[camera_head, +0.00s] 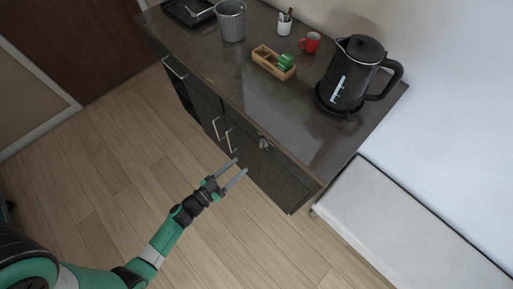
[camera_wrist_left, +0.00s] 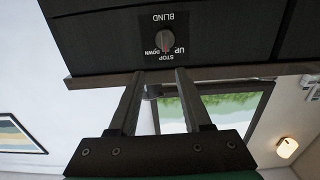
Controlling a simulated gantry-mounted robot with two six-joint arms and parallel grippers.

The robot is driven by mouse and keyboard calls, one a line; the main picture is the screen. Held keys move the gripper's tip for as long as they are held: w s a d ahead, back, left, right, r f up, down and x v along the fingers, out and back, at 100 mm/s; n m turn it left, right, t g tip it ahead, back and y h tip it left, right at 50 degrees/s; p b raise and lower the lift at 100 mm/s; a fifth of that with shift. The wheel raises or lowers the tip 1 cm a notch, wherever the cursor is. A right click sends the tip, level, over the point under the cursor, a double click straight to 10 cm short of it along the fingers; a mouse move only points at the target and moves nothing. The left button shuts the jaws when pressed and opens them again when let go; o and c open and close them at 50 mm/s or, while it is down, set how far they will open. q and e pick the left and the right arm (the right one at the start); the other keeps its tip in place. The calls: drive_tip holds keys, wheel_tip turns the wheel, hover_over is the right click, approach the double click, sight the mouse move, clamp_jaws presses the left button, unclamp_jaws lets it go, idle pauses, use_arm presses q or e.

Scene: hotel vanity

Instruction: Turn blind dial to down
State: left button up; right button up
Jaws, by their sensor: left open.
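The blind dial (camera_wrist_left: 166,42) is a small round grey knob on a black plate marked BLIND, UP, STOP and DOWN, which appears upside down in the left wrist view. Its ridge looks roughly in line with STOP, but I cannot tell its exact setting. In the head view the dial (camera_head: 264,144) is on the upper front of the dark cabinet. My left gripper (camera_head: 241,165) is open and empty, in front of the cabinet and apart from the dial. Its two fingers (camera_wrist_left: 160,75) point toward the panel, with the dial beyond their tips. My right gripper is not in view.
The dark counter (camera_head: 225,75) holds a black kettle (camera_head: 350,75), a red mug (camera_head: 310,42), a wooden tray (camera_head: 262,60) and a metal bucket (camera_head: 231,22). Bar handles (camera_head: 228,140) stick out left of the dial. A white bench (camera_head: 410,225) stands right; the wooden floor is clear.

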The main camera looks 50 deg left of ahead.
sight(261, 143)
use_arm(q)
drive_tip(key=w+b, duration=0.1)
drive_tip(key=w, duration=0.2)
drive_tip(key=w+a+b, duration=0.1)
drive_tip(key=w, duration=0.3)
drive_tip(key=w+b, duration=0.1)
drive_tip(key=w, duration=0.3)
drive_tip(key=shift+w+a+f+b, duration=0.1)
drive_tip(key=shift+a+f+b, duration=0.05)
drive_tip(key=shift+a+b, duration=0.15)
drive_tip(key=shift+w, duration=0.35)
clamp_jaws()
